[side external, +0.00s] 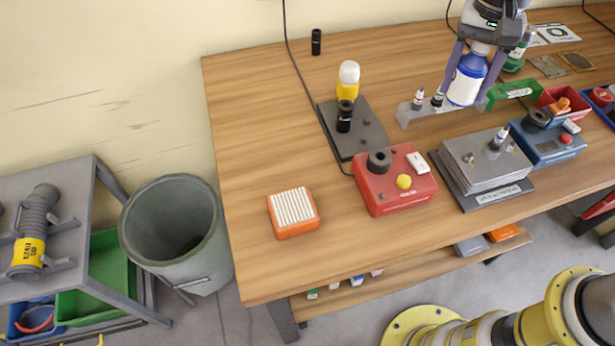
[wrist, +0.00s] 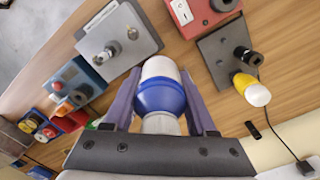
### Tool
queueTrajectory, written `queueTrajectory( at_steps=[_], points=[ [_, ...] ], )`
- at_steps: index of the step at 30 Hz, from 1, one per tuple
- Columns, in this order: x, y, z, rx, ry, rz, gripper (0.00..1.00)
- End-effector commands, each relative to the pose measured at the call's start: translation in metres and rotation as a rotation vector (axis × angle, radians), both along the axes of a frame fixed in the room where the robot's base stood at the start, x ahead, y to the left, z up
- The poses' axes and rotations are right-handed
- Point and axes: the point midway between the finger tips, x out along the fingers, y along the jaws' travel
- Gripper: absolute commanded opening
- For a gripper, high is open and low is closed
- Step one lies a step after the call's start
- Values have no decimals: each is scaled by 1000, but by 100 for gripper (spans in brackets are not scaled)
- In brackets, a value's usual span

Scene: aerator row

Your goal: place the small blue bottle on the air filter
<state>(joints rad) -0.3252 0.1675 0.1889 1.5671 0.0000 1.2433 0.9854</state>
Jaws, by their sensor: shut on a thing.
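The small blue bottle (side external: 466,84), with a white label and a pale cap, is upright between the fingers of my gripper (side external: 468,88). My gripper is shut on it, one finger on each side. In the wrist view the bottle (wrist: 160,97) sits between the two purple-grey fingers (wrist: 160,85). Its base is close to a grey rack holding small vials; I cannot tell whether it touches anything below. The air filter (side external: 293,212), an orange square block with white pleats, lies flat on the table at the left, well away from my gripper. Its top is bare.
A red box (side external: 393,181) with a black knob and yellow button stands between bottle and filter. Behind it, a dark plate (side external: 371,137) carries a black cylinder and a yellow bottle with a white cap. A metal block (side external: 487,160) stands front right. Table around the filter is clear.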

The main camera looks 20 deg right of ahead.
Motion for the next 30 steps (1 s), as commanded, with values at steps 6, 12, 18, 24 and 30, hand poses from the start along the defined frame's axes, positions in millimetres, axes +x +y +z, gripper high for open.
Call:
queueTrajectory(
  at_steps=[6,12,18,24,30],
  points=[
    [-45,90,10,5,-7,308,0],
    [-94,152,16,11,-16,514,0],
    [-128,183,18,16,-22,631,0],
    [-131,201,13,15,-20,663,0],
    [-106,233,-6,15,-20,662,0]
  ],
)
